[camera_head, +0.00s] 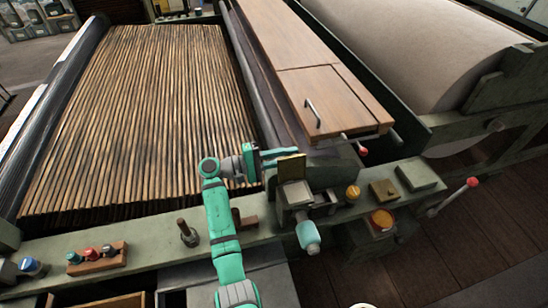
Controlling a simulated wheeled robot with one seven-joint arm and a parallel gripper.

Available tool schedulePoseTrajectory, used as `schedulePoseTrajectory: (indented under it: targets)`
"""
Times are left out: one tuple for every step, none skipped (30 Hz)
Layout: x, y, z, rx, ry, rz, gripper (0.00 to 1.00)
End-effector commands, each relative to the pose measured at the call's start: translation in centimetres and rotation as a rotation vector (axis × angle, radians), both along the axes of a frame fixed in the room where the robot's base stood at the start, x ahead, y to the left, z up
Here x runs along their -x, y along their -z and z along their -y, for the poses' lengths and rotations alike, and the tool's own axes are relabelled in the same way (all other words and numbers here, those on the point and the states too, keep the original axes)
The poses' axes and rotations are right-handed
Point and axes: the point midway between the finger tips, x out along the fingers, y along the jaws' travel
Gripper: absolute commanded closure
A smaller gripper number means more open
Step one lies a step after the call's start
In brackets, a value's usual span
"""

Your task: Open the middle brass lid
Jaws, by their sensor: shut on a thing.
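A brass lid (291,168) stands tilted up at the back of a small metal box (295,193) on the machine's green front rail. My gripper (284,154) reaches in from the left, its fingers at the lid's upper edge. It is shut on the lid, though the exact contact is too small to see. A flat, square brass-coloured plate (384,190) lies to the right on the rail. Which of these is the middle one is not clear from this view.
A teal-knobbed part (308,235) juts forward below the box. An amber knob (352,193), a round orange-topped cup (382,219) and a red-tipped lever (472,182) are to the right. An upright peg (187,233) and a button block (97,257) are on the left.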

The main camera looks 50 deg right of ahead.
Motion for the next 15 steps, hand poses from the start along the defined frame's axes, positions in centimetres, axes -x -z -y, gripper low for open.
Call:
schedulePoseTrajectory:
  targets:
    - [0.76, -0.25, 0.32, 0.022, 0.010, 0.031, 1.00]
    - [0.94, -0.34, 0.27, 0.036, 0.011, 0.051, 1.00]
    - [1.02, -0.46, 0.12, 0.049, 0.010, 0.072, 1.00]
    - [1.06, -0.55, 0.04, 0.058, 0.009, 0.085, 1.00]
    - [1.09, -0.61, -0.02, 0.064, 0.009, 0.094, 1.00]
    - [1.10, -0.65, -0.08, 0.069, 0.008, 0.103, 1.00]
    - [1.11, -0.67, -0.11, 0.072, 0.008, 0.107, 1.00]
    - [1.10, -0.68, -0.12, 0.073, 0.008, 0.110, 1.00]
    - [1.09, -0.68, -0.14, 0.073, 0.008, 0.110, 1.00]
    - [1.06, -0.68, -0.15, 0.073, 0.007, 0.110, 1.00]
    - [1.04, -0.68, -0.16, 0.073, 0.007, 0.110, 1.00]
    - [1.03, -0.68, -0.16, 0.073, 0.007, 0.110, 1.00]
    - [1.04, -0.68, -0.14, 0.073, 0.007, 0.109, 1.00]
    - [1.07, -0.68, -0.12, 0.073, 0.007, 0.109, 1.00]
    - [1.09, -0.67, -0.08, 0.073, 0.008, 0.109, 1.00]
